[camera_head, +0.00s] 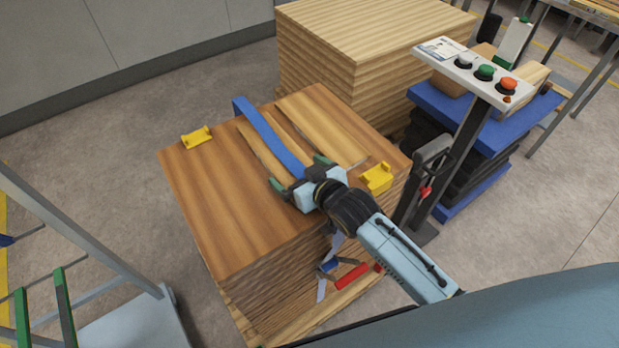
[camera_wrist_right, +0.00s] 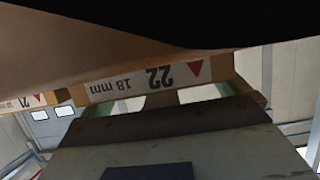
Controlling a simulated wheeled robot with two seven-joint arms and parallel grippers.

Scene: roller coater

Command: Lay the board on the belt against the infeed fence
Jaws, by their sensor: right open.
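A stack of wooden boards (camera_head: 200,215) stands on a pallet in the middle of the head view. Narrow lighter boards (camera_head: 325,130) lie on its top, with a long blue strip (camera_head: 268,138) running from my right gripper toward the far edge. My right gripper (camera_head: 300,172) is open at the near end of these pieces, its green fingertips on either side of the strip. In the right wrist view, a wooden end with an upside-down label "22, 18 mm" (camera_wrist_right: 150,82) shows ahead. I cannot tell whether the fingers touch anything. Belt and fence cannot be made out. My left gripper is out of view.
Yellow brackets (camera_head: 197,138) sit on the stack's top; another (camera_head: 377,178) is near its right edge. A button post (camera_head: 478,75) stands at right, before a blue platform (camera_head: 520,125). A second board stack (camera_head: 370,35) is behind. A grey frame with green bars (camera_head: 65,310) is lower left.

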